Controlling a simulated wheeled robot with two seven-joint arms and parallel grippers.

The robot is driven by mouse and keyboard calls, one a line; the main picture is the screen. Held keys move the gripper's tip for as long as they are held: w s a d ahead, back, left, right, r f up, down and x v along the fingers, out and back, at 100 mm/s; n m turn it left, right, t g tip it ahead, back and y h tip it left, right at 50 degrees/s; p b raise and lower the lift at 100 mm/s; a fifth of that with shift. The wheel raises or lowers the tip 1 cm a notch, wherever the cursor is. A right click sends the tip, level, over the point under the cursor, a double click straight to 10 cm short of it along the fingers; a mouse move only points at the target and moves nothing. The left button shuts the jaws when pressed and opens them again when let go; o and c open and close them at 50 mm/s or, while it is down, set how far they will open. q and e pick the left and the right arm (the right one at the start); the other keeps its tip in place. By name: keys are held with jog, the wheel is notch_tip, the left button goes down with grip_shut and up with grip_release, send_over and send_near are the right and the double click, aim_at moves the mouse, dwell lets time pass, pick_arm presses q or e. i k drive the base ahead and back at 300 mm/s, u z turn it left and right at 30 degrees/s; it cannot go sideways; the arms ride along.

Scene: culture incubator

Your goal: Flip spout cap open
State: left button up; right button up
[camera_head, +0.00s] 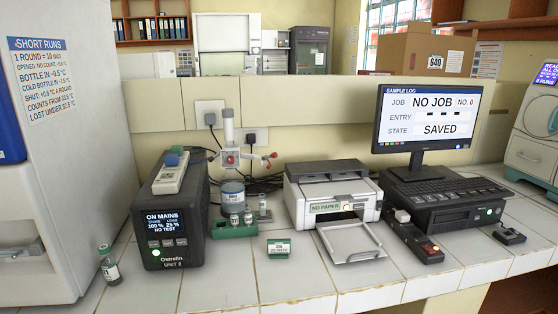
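I cannot make out a spout cap for certain. A lab apparatus with a white upright column (229,130) stands at the centre-left of the tiled bench, with red-ended parts (231,160) on its side arms. Below them is a clear vessel with a grey-blue band (233,191). Small vials (248,217) stand in front of it at a green base (236,230). A small labelled bottle (109,266) stands alone at the front left. Neither of my grippers is in view.
A black power unit (166,227) reading "ON MAINS" stands left of the apparatus. A printer (332,190) with its tray out stands to the right. A monitor (425,115) and keyboard (450,190) are farther right. Bare tiles (215,285) lie along the front.

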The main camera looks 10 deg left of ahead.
aim_at(274, 155)
jog(key=z, duration=1.65)
jog(key=i, duration=1.25)
jog(key=u, duration=2)
